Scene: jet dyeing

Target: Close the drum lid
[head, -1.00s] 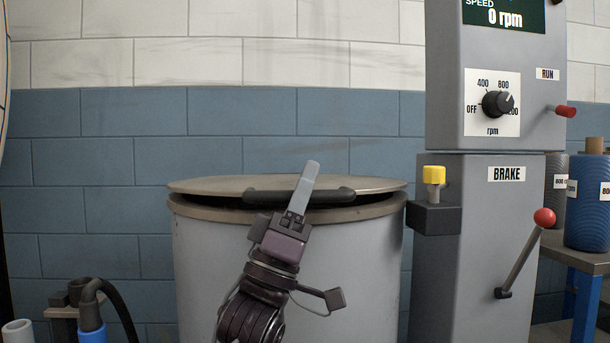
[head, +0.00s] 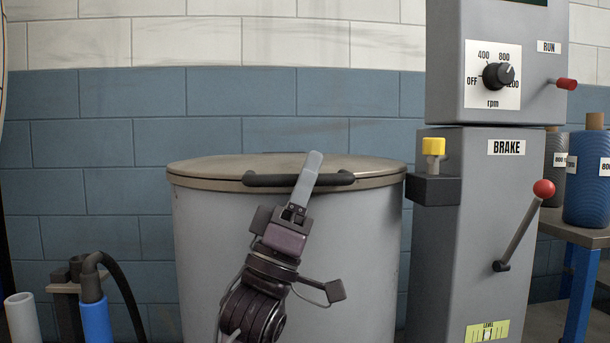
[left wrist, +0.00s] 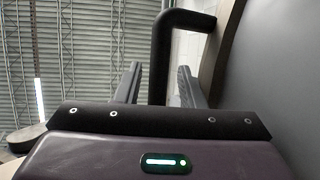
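The grey drum (head: 285,265) stands in the middle of the head view. Its round metal lid (head: 230,168) lies level on the rim, with no dark gap showing along the front. A black bar handle (head: 265,181) runs across the lid's front edge. My left gripper (head: 313,160) is at this handle, its fingers crossing in front of it. In the left wrist view the handle (left wrist: 162,60) passes between the two spread fingers, with space visible on both sides. Handle parts behind the fingers are hidden. My right gripper is in neither view.
A grey control column with a speed knob (head: 497,76), red-tipped run switch (head: 566,84), yellow button (head: 433,146) and red-knobbed brake lever (head: 543,189) stands right of the drum.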

